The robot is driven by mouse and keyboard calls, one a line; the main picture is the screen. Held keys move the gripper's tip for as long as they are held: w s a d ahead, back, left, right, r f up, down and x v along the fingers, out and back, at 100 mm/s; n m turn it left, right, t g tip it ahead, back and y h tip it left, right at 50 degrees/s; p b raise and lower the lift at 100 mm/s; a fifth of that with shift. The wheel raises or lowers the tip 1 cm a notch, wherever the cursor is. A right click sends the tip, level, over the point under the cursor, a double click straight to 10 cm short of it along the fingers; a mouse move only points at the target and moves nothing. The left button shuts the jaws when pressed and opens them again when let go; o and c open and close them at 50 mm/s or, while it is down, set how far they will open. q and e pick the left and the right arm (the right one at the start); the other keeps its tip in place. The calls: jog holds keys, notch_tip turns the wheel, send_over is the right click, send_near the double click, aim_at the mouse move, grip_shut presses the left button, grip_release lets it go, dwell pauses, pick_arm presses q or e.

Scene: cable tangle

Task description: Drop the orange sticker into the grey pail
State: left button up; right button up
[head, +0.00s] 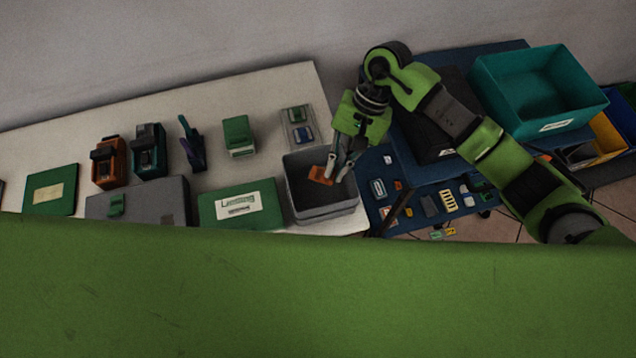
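The grey pail (325,212) stands at the right end of the white table, its open top facing up. The orange sticker (319,176) shows within the outline of the pail's opening, against its dark inside. I cannot tell whether it rests on the bottom or is above it. My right gripper (337,172) points down over the pail, its fingertips within the opening and just right of the sticker. The fingers are apart with a gap between them, and the sticker lies outside that gap. My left gripper is not in view.
The white table (262,88) also holds a green box with a label (237,204), a grey box (150,196) and several small devices. Right of the pail, a blue surface (405,180) carries many small parts. A teal bin (540,90) stands at the upper right.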

jog(key=shift+o, duration=1.4)
jog(key=shift+r, duration=0.1)
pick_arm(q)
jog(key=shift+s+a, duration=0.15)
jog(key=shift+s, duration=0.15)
pick_arm(e)
jog(key=v, duration=1.2)
jog(key=shift+d, duration=0.1)
